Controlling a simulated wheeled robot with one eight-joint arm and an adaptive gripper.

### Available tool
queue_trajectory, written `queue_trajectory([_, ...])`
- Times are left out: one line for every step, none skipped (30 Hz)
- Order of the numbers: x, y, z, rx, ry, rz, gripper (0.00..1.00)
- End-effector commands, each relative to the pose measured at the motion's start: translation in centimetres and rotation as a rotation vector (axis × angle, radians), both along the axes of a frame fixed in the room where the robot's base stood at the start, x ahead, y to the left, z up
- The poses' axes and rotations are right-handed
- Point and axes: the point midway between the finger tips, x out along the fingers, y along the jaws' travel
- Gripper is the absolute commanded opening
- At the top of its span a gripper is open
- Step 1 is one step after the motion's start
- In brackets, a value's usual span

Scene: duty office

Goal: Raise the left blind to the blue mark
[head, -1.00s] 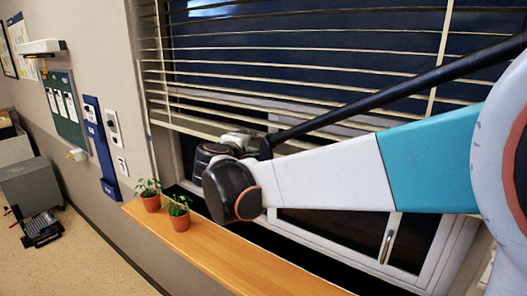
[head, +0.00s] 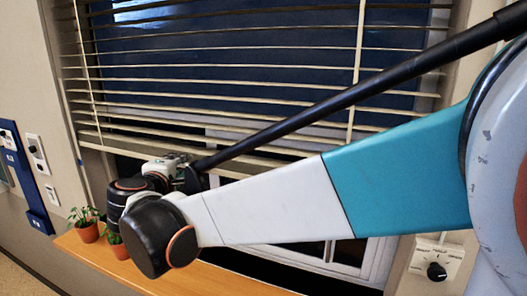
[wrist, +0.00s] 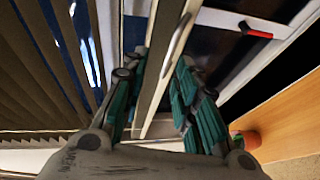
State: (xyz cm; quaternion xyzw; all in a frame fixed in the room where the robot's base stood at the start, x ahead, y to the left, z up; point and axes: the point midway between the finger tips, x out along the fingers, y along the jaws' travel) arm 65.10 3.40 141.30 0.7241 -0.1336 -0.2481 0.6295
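A slatted cream blind (head: 230,88) hangs over the dark window in the head view, its lower edge above the window frame. Its slats also show at the left of the wrist view (wrist: 45,65). I cannot make out a blue mark. A white plate with a black knob (head: 437,268) is on the wall at lower right, and a similar knob plate (head: 38,155) is on the left wall.
A wooden sill (head: 215,278) runs below the window, with two small potted plants (head: 87,224) at its left end. A blue holder (head: 25,180) is on the left wall.

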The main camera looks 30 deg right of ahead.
Motion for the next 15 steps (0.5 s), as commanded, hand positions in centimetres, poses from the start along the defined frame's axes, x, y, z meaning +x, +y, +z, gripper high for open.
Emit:
queue_trajectory([-0.5, 0.2, 0.1, 0.0, 0.0, 0.001, 0.28])
queue_trajectory([-0.6, 0.2, 0.2, 0.0, 0.0, 0.001, 0.28])
queue_trajectory([-0.8, 0.4, 0.2, 0.0, 0.0, 0.001, 0.28])
queue_trajectory([-1.0, 0.5, 0.3, 0.0, 0.0, 0.001, 0.28])
queue_trajectory([-1.1, 0.6, 0.3, 0.0, 0.0, 0.002, 0.28])
queue_trajectory([-1.4, 0.7, 0.3, 0.0, 0.0, 0.002, 0.28])
queue_trajectory([-1.5, 0.8, 0.4, 0.0, 0.0, 0.002, 0.28])
queue_trajectory([-1.7, 0.9, 0.4, 0.0, 0.0, 0.002, 0.28])
queue_trajectory([-1.9, 1.0, 0.5, 0.0, 0.0, 0.001, 0.28])
queue_trajectory([-2.1, 1.1, 0.5, 0.0, 0.0, 0.001, 0.28])
queue_trajectory([-2.2, 1.2, 0.5, 0.0, 0.0, 0.001, 0.28])
queue_trajectory([-2.4, 1.3, 0.6, 0.0, 0.0, 0.001, 0.28])
queue_trajectory([-2.6, 1.4, 0.6, -0.001, 0.0, 0.002, 0.28])
queue_trajectory([-2.7, 1.5, 0.7, -0.001, 0.0, 0.002, 0.28])
queue_trajectory([-2.9, 1.7, 0.7, -0.001, 0.0, 0.002, 0.28])
